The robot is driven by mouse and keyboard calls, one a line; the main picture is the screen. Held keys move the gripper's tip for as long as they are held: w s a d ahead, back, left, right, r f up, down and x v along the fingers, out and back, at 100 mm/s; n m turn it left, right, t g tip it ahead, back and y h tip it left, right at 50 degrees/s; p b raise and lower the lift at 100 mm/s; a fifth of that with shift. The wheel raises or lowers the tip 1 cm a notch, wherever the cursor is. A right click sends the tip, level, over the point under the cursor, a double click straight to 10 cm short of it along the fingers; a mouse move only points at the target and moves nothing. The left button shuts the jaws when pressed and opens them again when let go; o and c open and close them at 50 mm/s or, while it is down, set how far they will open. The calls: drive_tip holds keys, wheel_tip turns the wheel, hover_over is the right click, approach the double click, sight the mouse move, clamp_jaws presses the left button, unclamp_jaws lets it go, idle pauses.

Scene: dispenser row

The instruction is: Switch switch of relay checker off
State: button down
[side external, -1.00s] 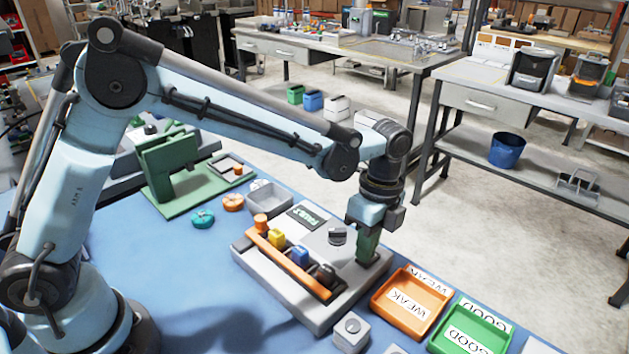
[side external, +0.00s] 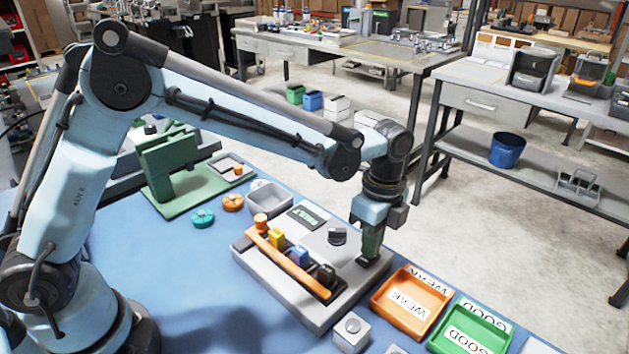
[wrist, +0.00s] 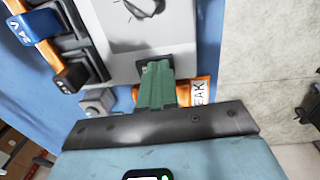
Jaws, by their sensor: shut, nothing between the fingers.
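The relay checker (side external: 262,268) is a grey box on the blue bench top, with a small display (side external: 307,217), a dark knob (side external: 337,236) and a row of coloured blocks along an orange bar. My gripper (side external: 371,260) is shut and empty, with its green fingers pointing down at the checker's right end. The fingertips are at or just above the top panel; contact cannot be told. The switch is not clearly visible; the fingers cover that part. In the wrist view the shut fingers (wrist: 156,70) reach over the checker's panel (wrist: 120,60), with the knob (wrist: 145,5) beyond.
An orange tray marked WEAK (side external: 384,302) and a green tray marked GOOD (side external: 441,337) stand close right of the checker. A small grey box with a button (side external: 351,331) is in front. A green stand (side external: 172,205) and small round parts are behind left.

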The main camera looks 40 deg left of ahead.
drive_tip(key=shift+r, duration=0.15)
wheel_tip(320, 180, up, 14)
drive_tip(key=w, duration=0.2)
idle(0.5)
drive_tip(key=shift+s, duration=0.1)
drive_tip(key=shift+s+g, duration=0.3)
drive_tip(key=shift+s, duration=0.4)
drive_tip(key=f, duration=0.4)
drive_tip(key=s+f, duration=0.1)
drive_tip(key=f, duration=0.4)
drive_tip(key=s+f, duration=0.1)
drive_tip(key=f, duration=0.4)
